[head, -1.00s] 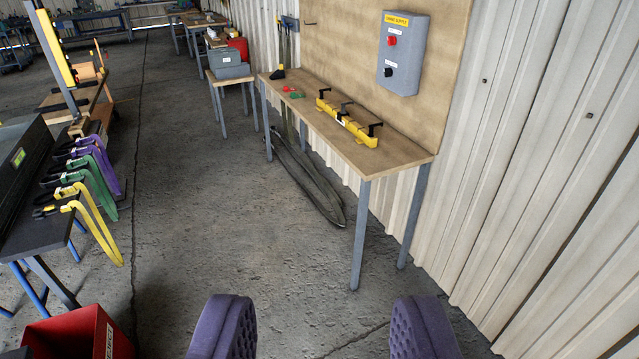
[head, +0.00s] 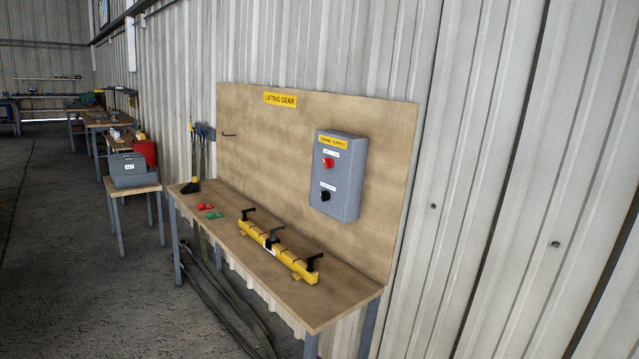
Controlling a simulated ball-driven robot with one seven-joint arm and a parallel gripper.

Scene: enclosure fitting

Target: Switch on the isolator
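A grey box (head: 346,180) with a yellow label that seems to read "crane supply" is mounted on a wooden backboard, right of centre. Its front carries a round red button or lamp (head: 328,162) with a small white label above it. Below that is a black knob (head: 325,196), also under a white label. Both labels are too small to read, and the knob's setting cannot be made out. I cannot tell which part is the isolator. My gripper is not in view.
A bench (head: 330,306) stands below the backboard (head: 380,130). On it lie a yellow bar (head: 262,238) with black handles and small red (head: 205,206) and green (head: 214,216) pieces. A grey case (head: 128,172) sits on a table further left. The floor at left is open.

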